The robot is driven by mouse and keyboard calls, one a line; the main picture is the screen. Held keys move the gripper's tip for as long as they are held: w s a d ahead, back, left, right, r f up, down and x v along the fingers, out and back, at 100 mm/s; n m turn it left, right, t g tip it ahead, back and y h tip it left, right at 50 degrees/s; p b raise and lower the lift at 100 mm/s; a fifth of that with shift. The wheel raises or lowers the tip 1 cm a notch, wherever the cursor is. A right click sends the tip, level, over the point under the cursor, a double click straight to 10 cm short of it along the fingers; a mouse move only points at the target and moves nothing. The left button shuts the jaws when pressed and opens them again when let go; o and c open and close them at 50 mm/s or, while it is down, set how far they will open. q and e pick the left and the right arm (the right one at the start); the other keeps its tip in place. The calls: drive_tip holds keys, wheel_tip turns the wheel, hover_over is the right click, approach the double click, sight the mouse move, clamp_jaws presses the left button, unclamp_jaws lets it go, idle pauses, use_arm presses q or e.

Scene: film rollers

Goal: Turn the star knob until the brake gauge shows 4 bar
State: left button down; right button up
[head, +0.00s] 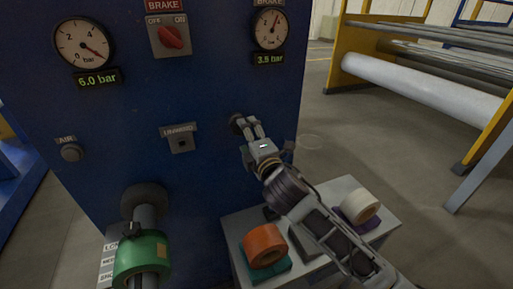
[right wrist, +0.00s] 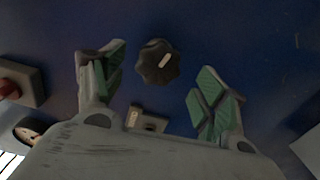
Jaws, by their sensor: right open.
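The black star knob (head: 237,122) sits on the blue panel, partly hidden by my right gripper in the head view. In the right wrist view the star knob (right wrist: 158,62) shows a pale pointer mark tilted up to the right. My right gripper (head: 249,127) is open at the knob. Its green-padded fingers (right wrist: 160,95) stand on either side of the knob in the picture, with gaps; I see no contact. The brake gauge (head: 269,30) is at the panel's upper right, and its green display (head: 269,59) reads about 3.5 bar. My left gripper is not in view.
A second gauge (head: 83,44) reads 6.0 bar. A red brake switch (head: 172,37), an unwind switch (head: 181,140) and an air knob (head: 71,153) are on the panel. A green roll (head: 142,258) juts out below. A grey stand (head: 233,233) holds tape rolls under my right arm.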

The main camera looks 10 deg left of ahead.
drive_tip(key=shift+v, duration=3)
